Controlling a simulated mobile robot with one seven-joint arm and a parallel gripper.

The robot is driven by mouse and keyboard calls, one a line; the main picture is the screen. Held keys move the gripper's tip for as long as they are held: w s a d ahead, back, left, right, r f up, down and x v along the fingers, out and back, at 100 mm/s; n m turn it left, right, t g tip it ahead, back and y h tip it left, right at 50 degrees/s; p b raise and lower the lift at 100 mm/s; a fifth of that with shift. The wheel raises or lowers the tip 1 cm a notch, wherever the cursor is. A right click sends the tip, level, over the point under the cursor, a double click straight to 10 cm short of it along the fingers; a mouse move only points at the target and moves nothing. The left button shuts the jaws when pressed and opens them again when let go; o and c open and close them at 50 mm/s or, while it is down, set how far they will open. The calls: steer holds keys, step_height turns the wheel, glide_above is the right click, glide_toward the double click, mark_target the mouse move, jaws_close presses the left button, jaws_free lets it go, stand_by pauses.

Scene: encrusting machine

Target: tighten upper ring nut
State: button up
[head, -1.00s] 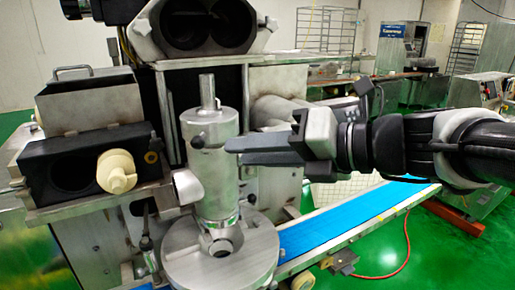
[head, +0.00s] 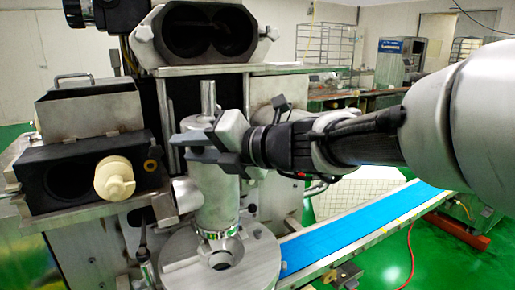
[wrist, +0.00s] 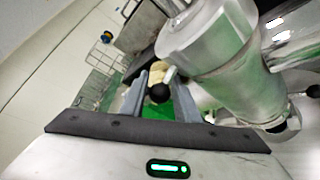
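The upright metal cylinder (head: 218,192) stands on a round metal base (head: 175,262) in the head view, with a thin post (head: 208,95) on top. My gripper (head: 187,147) is at the upper part of this cylinder, and hides much of its upper collar, where the upper ring nut seems to be. In the wrist view the cylinder (wrist: 245,85) is right of the fingers. My gripper (wrist: 161,80) is open there, and a black ball knob (wrist: 159,93) on a short stem shows between its fingers. I cannot tell whether either finger touches the knob.
A black block with a cream-coloured fitting (head: 114,178) is at the left. A black twin-bore housing (head: 200,32) is above the cylinder. A blue conveyor belt (head: 370,220) runs to the right.

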steer(key=shift+x, duration=1)
jaws_close()
